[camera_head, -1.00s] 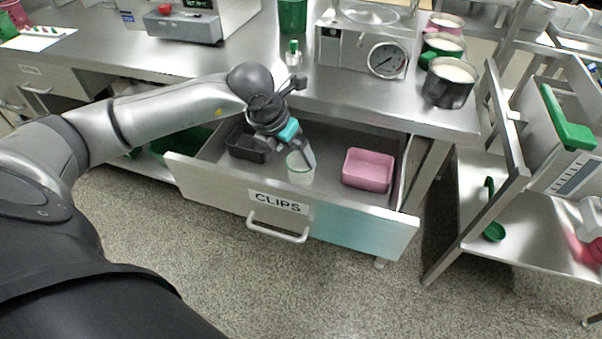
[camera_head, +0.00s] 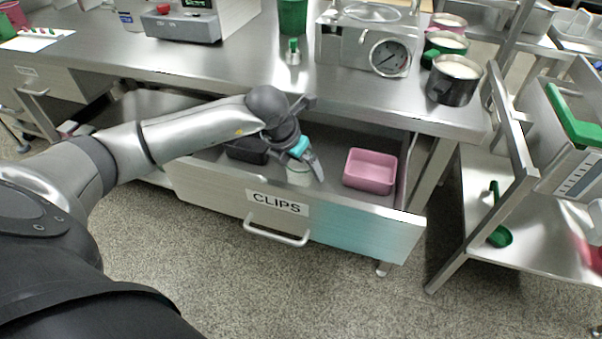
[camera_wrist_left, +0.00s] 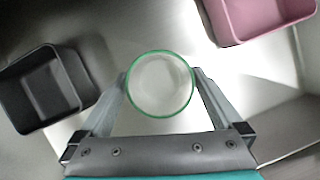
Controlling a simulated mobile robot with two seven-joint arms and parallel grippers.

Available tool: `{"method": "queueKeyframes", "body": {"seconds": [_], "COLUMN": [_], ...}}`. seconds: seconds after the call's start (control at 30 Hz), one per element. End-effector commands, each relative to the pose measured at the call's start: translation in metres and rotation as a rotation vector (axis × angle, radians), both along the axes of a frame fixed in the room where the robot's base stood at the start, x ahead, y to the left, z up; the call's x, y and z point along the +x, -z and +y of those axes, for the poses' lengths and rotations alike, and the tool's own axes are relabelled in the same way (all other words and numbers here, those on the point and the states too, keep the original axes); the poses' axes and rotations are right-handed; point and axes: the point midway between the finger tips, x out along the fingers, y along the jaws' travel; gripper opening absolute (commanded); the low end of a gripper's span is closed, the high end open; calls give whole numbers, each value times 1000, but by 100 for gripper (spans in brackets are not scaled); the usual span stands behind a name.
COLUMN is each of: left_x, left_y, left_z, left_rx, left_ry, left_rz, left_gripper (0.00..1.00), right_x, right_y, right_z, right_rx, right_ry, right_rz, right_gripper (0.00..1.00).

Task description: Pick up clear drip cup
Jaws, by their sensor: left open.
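The clear drip cup with a green rim shows in the left wrist view (camera_wrist_left: 160,84) between the two fingers. In the head view the cup (camera_head: 298,176) stands in the open drawer, partly hidden behind my left gripper. My left gripper (camera_head: 312,172) is open and reaches down into the drawer at the cup. In the left wrist view the gripper's fingers (camera_wrist_left: 160,92) lie on either side of the cup; whether they touch it I cannot tell. My right gripper is not in view.
The open drawer (camera_head: 330,222) is labelled CLIPS. A pink bin (camera_head: 370,171) stands to the right of the cup and a black bin (camera_head: 246,150) to the left. The counter (camera_head: 250,60) overhangs the drawer's back. A wheeled metal rack (camera_head: 540,230) stands at the right.

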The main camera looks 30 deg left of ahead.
Motion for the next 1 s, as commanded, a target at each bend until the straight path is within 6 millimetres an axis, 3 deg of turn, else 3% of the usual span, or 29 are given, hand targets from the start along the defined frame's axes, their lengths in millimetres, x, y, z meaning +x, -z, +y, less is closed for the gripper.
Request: {"method": "queueKeyframes", "body": {"seconds": [0.27,0.9,1.0], "left_x": [0,0,0], "left_y": [0,1,1], "left_z": [0,0,0], "left_rx": [-1,0,-1], "left_ry": [1,0,1], "left_rz": [-1,0,0], "left_gripper": [99,27,24], "right_x": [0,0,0], "right_y": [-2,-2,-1], "right_z": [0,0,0], "right_rx": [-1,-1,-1], "right_ry": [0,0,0], "right_rz": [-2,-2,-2], "right_gripper": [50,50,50]}}
